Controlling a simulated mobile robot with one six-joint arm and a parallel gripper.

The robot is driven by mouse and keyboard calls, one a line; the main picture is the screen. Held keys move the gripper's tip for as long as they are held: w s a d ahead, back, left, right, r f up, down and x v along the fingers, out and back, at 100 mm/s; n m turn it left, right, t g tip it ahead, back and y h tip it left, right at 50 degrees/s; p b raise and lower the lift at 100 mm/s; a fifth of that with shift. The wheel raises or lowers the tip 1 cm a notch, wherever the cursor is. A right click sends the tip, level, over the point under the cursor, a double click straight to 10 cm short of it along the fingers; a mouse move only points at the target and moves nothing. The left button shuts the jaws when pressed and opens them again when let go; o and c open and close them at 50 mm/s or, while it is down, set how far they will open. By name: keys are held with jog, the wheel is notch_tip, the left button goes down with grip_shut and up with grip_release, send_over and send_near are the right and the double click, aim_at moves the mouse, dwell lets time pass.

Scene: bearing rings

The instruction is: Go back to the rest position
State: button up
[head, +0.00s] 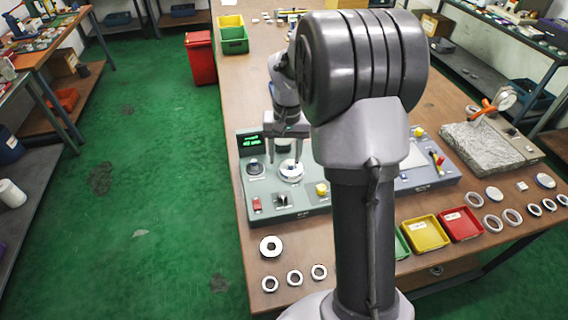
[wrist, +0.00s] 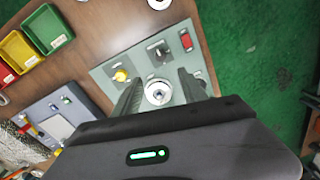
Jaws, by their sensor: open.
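My gripper (head: 284,156) is over the green-grey test device (head: 300,208) on the wooden table, pointing down. In the wrist view my gripper (wrist: 159,80) is open, with one finger on each side of a pale round part (wrist: 158,93) on the device. That part also shows in the head view (head: 291,171), just under the fingers. I cannot tell whether the fingers touch it. My own arm hides much of the middle of the table in the head view.
Loose rings (head: 271,246) lie at the table's near left. Yellow (head: 425,233) and red (head: 461,224) trays stand at the near edge, right of my arm. A second control panel (head: 425,175) and a stone slab (head: 482,148) are at the right. Green floor is clear at left.

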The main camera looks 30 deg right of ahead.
jog(key=shift+r, duration=0.15)
jog(key=s+a+r+n+t+b, duration=0.1)
jog(key=s+a+r+t+b, duration=0.3)
jog(key=s+a+r, duration=0.85)
jog(key=s+a+f, duration=0.1)
jog(key=s+a, duration=0.2)
jog(key=s, duration=0.2)
jog(key=s+a+f+t+y, duration=0.1)
jog(key=s+a+f, duration=0.1)
jog(key=s, duration=0.3)
jog(key=shift+a+f+t+y, duration=0.25)
jog(key=shift+a+t+y, duration=0.05)
jog(key=shift+a, duration=0.15)
dwell(1.2)
